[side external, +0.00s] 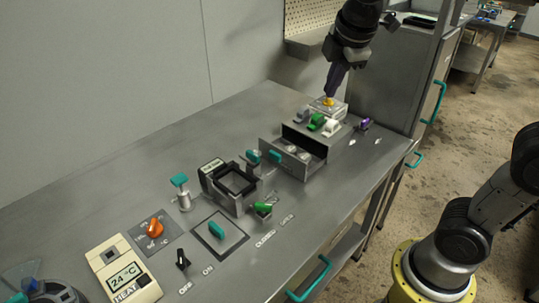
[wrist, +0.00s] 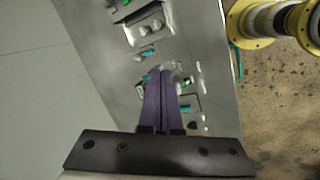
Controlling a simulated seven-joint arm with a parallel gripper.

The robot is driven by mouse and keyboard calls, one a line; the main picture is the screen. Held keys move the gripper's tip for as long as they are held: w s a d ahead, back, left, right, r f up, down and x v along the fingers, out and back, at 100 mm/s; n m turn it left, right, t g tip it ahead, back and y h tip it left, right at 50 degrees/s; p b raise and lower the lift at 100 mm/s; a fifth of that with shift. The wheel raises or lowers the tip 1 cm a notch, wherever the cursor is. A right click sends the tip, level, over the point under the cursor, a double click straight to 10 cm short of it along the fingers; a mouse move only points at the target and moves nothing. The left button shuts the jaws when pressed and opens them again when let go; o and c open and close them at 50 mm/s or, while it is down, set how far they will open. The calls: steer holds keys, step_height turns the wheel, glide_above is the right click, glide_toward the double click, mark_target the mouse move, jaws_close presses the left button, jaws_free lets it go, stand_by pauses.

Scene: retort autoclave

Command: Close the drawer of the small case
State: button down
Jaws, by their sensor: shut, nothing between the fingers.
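The small case (side external: 345,133) is a grey metal box at the back right of the bench in the side view. Its drawer (side external: 285,164) is pulled out toward the left and open at the top, with round pale things inside. A teal handle (side external: 275,156) shows at the drawer's front. Green, white and grey knobs sit on the case's top. My gripper (side external: 329,96) has its dark purple fingers together and empty, pointing down just above a yellow piece (side external: 328,102) on a clear block. Contact there cannot be told. In the wrist view, my gripper (wrist: 163,72) also shows shut.
A black-framed unit (side external: 232,184) stands just left of the drawer. Left of it are a teal-topped post (side external: 180,184), an orange dial (side external: 155,229) and a heat display (side external: 124,275). A tall cabinet (side external: 392,70) stands right of the case. The bench's back left is clear.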

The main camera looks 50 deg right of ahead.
steer(key=w+a+f+n+g+h, duration=0.25)
steer(key=w+f+n, duration=0.25)
steer(key=w+f, duration=0.9)
steer(key=shift+g+y, duration=0.25)
steer(key=shift+g, duration=0.5)
steer(key=w+f, duration=0.1)
steer(key=f, duration=0.3)
steer(key=w+d+f, duration=0.1)
steer(key=f, duration=0.4)
steer(key=w+d+f, duration=0.1)
steer(key=f, duration=0.3)
steer(key=shift+d+f, duration=0.15)
steer(key=shift+f, duration=0.15)
steer(key=shift+d, duration=0.1)
steer(key=d, duration=1.1)
steer(key=shift+d, duration=0.2)
steer(key=shift+r, duration=0.15)
